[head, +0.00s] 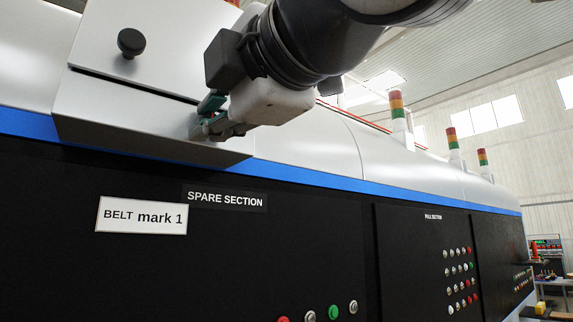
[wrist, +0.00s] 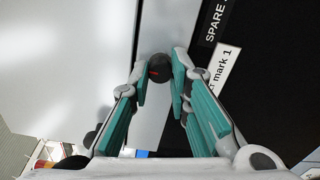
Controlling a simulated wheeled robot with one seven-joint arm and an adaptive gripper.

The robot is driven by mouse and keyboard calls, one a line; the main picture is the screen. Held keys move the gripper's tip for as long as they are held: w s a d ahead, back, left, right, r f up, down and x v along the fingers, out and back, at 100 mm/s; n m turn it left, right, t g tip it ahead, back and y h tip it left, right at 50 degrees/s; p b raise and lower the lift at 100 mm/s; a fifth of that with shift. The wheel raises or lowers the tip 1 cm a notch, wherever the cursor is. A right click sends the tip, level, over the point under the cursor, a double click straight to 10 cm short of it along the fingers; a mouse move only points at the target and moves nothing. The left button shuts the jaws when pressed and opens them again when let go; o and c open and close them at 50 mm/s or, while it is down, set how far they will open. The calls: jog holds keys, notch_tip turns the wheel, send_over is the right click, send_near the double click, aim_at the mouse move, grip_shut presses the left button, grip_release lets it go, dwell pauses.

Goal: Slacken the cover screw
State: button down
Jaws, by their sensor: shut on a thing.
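The light grey cover panel (head: 110,100) slopes above the blue stripe in the head view. It also fills the left of the wrist view (wrist: 70,60). My gripper (head: 200,124) is at the panel's lower right part. In the wrist view its teal-padded fingers (wrist: 160,74) are closed around a round black screw knob (wrist: 159,67) with a small red mark on its face. The fingers and wrist hide this knob in the head view. A second black knob (head: 131,42) stands free on the upper left of the panel.
The black machine front (head: 130,265) lies below, with a "SPARE SECTION" label (head: 225,199), a "BELT mark 1" plate (head: 141,216) and several buttons. Signal towers (head: 398,112) stand along the top to the right. The space in front of the machine looks clear.

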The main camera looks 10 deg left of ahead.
jog(key=c, duration=1.5)
grip_release()
jog(key=shift+f, duration=0.1)
jog(key=v, duration=1.2)
